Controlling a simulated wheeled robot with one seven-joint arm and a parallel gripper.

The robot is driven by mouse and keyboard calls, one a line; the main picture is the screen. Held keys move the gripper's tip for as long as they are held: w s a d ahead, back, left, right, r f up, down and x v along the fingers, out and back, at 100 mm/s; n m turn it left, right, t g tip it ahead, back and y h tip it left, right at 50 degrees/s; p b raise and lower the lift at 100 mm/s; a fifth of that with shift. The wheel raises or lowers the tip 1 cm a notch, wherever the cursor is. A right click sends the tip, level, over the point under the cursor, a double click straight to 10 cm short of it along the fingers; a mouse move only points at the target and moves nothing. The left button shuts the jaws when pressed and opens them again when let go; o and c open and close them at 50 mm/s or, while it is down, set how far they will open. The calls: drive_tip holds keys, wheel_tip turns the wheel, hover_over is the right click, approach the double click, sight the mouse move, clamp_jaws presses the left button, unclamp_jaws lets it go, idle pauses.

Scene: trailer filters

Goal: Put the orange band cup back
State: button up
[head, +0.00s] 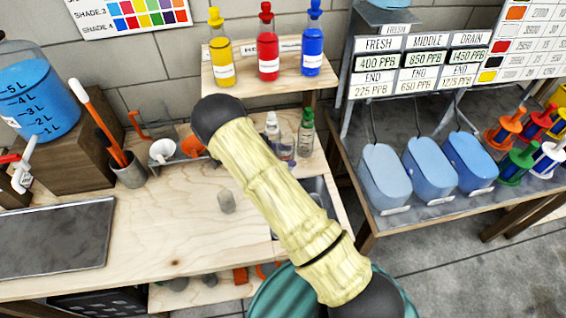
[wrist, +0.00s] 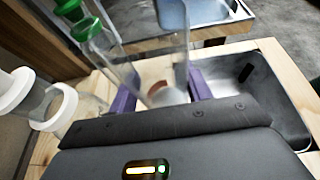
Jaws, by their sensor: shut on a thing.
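My gripper (wrist: 162,97) shows in the wrist view as two purple fingers, shut on a clear cup (wrist: 150,55). An orange-brown patch shows low on the cup between the fingers; I take it for the orange band cup, though its band is not clearly visible. The cup looks tilted in this view. It is close to a green-capped bottle (wrist: 86,28) and just left of a metal basin (wrist: 262,85). In the head view my arm hides the gripper, and I cannot tell whether the cup touches the surface below.
In the head view, a wooden bench (head: 150,220) holds a white funnel (head: 162,151), a tool pot (head: 128,172) and a green-capped bottle (head: 306,132). A shelf (head: 215,78) carries yellow, red and blue bottles.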

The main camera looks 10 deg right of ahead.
drive_tip(key=shift+s+d+n+t, duration=0.3)
drive_tip(key=shift+d+t, duration=0.1)
drive_tip(key=s+d+f+n+t+y, duration=0.1)
drive_tip(key=s+f+n+t+y, duration=0.2)
drive_tip(key=s+n+t, duration=0.3)
drive_tip(key=shift+s+d+f+n+t, duration=0.3)
drive_tip(key=shift+s+f+t, duration=0.15)
drive_tip(key=shift+s, duration=0.35)
